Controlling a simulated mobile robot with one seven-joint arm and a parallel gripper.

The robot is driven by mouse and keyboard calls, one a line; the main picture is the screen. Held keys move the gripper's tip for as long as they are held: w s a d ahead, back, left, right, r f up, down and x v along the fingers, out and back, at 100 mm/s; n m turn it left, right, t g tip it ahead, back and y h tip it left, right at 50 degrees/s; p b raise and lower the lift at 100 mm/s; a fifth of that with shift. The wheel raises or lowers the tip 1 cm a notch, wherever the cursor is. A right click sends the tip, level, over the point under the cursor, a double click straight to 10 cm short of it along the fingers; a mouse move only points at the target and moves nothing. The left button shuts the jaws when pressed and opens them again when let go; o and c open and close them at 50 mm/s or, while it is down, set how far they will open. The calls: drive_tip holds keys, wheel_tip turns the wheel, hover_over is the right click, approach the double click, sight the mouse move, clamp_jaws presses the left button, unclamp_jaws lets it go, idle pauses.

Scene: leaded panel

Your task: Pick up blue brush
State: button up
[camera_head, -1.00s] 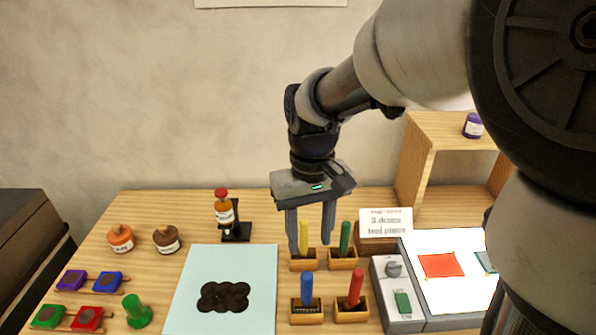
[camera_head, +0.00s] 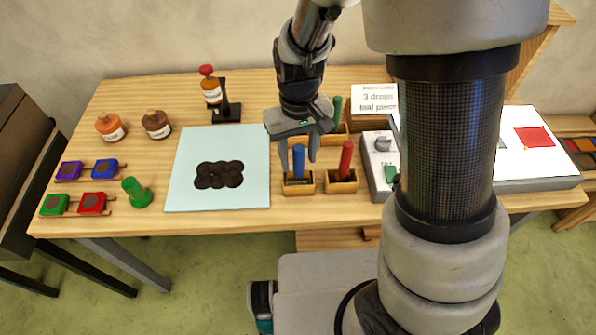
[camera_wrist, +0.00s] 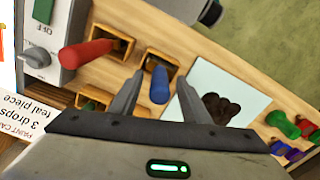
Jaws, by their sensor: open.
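The blue brush (camera_head: 298,160) stands upright, handle up, in a small wooden holder (camera_head: 299,189) near the table's front edge. My gripper (camera_head: 297,166) is open above and around it, pointing down. In the wrist view the blue brush handle (camera_wrist: 160,85) lies between the two spread fingers of my gripper (camera_wrist: 161,75), with a gap to each finger. The fingers are not closed on it. The lower end of the brush is hidden inside the holder.
A red brush (camera_head: 346,160) stands in its own holder just right. A pale blue sheet (camera_head: 185,180) with dark blobs lies left. A grey switch box (camera_head: 380,165) stands right.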

drive_tip(key=shift+f, duration=0.4)
clamp_jaws()
drive_tip(key=shift+r, duration=0.2)
